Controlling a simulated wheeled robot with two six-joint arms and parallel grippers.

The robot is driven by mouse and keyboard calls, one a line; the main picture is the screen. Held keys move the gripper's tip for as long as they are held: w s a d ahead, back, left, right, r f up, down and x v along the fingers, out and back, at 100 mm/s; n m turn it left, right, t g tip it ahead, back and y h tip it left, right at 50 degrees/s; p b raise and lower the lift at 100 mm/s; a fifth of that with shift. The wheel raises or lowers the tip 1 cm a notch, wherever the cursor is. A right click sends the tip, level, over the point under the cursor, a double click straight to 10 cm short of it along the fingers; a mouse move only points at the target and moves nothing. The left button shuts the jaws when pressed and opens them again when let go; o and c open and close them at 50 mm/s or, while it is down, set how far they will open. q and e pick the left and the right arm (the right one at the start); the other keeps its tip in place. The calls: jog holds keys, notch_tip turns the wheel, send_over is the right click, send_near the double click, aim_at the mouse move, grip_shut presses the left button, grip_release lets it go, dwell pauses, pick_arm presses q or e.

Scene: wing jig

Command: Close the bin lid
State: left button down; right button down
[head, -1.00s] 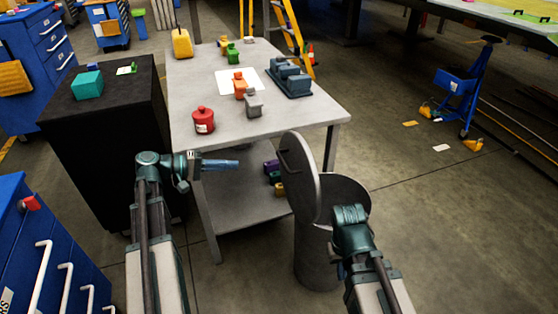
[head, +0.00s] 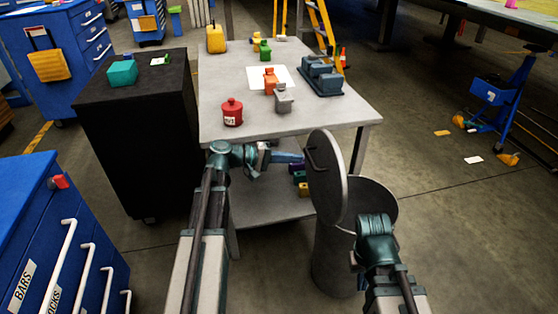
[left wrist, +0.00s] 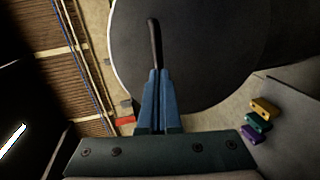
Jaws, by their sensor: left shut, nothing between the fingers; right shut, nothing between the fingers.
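The bin (head: 335,262) is a grey cylinder on the floor in front of the table's right corner. Its round lid (head: 330,185) stands open, tilted up on edge at the left of the bin's mouth. A dark bar handle (head: 311,157) is on the lid's left-facing side. My left gripper (head: 300,158) is shut and empty, its tips close to the lid by the handle. In the left wrist view the blue fingers (left wrist: 157,75) point at the handle (left wrist: 154,38) on the lid (left wrist: 205,60); contact is unclear. My right arm is at the bin's right front; its fingers are hidden.
The grey table (head: 225,85) holds a red canister (head: 232,112), blocks and a dark fixture (head: 322,76). Small coloured blocks (head: 300,183) lie on its lower shelf. A black cabinet (head: 140,150) and blue drawers (head: 60,240) stand left.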

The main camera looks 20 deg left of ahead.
pick_arm(q)
jog(key=shift+x, duration=0.8)
pick_arm(e)
jog(key=shift+f, duration=0.2)
jog(key=shift+r, duration=0.15)
